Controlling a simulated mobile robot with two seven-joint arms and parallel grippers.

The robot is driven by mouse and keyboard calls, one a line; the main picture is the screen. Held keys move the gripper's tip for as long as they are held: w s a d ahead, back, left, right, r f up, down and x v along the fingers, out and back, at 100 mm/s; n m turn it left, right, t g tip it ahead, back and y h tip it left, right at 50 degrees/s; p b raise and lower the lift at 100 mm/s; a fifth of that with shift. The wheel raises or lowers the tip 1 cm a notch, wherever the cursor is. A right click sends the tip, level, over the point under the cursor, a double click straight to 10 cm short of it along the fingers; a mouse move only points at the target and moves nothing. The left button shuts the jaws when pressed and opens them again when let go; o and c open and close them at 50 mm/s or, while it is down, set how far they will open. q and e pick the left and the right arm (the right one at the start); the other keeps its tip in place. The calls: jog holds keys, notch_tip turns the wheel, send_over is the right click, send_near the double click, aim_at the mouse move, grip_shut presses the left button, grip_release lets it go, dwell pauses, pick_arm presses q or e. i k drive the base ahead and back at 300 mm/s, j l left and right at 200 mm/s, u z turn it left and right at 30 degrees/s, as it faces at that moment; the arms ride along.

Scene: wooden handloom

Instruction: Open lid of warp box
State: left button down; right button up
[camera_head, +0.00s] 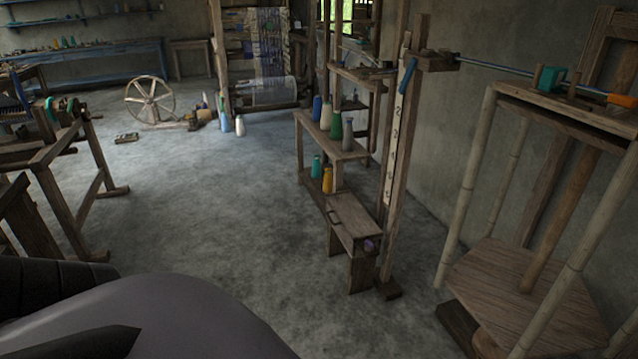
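The inside of the box is hidden. Neither of my grippers is in view.
A wooden shelf (350,150) with several coloured thread cones stands behind the box. A tall wooden post (396,160) rises close on its right. A bamboo-legged frame (470,185) is at far right. Wooden frames (75,185) stand at left. The middle floor is clear.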

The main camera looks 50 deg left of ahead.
aim_at(356, 221)
jog(key=u, duration=1.45)
jog(key=i+j+z, duration=0.15)
jog(key=z, duration=0.8)
jog(key=i+j+z, duration=0.1)
jog(key=j+z, duration=0.2)
jog(key=i+j+z, duration=0.1)
jog(key=j+z, duration=0.15)
jog(key=j, duration=0.15)
jog(key=j+z, duration=0.45)
jog(key=j, duration=1.9)
jog(key=i+j, duration=0.1)
jog(key=j, duration=0.65)
jog(key=i+z, duration=0.05)
